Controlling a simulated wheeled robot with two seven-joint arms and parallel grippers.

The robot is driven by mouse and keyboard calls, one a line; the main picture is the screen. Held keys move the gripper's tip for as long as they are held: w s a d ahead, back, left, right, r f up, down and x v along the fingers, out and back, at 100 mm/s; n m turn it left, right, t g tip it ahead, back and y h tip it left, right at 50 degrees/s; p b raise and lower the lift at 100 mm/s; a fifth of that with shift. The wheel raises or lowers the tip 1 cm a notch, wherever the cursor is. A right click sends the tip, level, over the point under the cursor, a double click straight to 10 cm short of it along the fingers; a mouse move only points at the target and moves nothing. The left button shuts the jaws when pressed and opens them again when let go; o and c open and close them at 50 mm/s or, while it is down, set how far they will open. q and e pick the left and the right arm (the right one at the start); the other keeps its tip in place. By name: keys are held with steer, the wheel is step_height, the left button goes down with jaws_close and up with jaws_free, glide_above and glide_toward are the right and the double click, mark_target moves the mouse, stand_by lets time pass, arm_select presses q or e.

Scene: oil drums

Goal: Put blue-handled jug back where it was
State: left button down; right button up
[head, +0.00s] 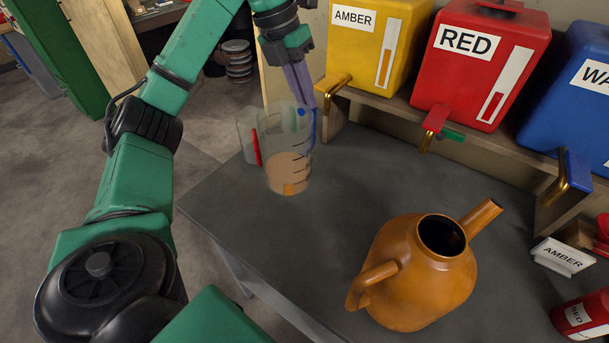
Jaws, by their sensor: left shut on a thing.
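The blue-handled jug (288,150) is a clear measuring jug with dark graduation marks, near the table's far left edge. It looks upright, with a tan patch seen through its lower part and a small orange patch at its base. Its blue handle (314,128) is on the right side. My left gripper (302,92) comes down from above and is shut on the blue-handled jug at its handle side. I cannot tell whether the jug's base touches the table. A second clear jug with a red handle (257,147) stands just behind it, partly hidden. My right gripper is not in view.
A large orange-brown pot (412,285) with a spout stands at the front of the grey table (240,215). Amber (365,45), red (480,60) and blue (570,100) tanks with taps line the back shelf. An AMBER sign (563,256) and red can (585,315) stand at right. The table's middle is clear.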

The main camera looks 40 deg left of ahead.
arm_select(q)
steer(key=f, duration=0.6)
steer(key=s+f, duration=0.1)
steer(key=f, duration=1.1)
steer(key=shift+s+b, duration=0.35)
steer(key=shift+f, duration=0.45)
steer(key=c, duration=0.9)
jaws_free()
steer(key=shift+f, duration=0.1)
steer(key=shift+o, duration=0.2)
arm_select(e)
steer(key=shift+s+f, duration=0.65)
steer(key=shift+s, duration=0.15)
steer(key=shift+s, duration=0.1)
arm_select(q)
steer(key=shift+a+r, duration=0.1)
steer(key=shift+r, duration=0.35)
steer(key=b+v, duration=0.1)
steer(key=v, duration=1)
steer(key=shift+s+r, duration=0.1)
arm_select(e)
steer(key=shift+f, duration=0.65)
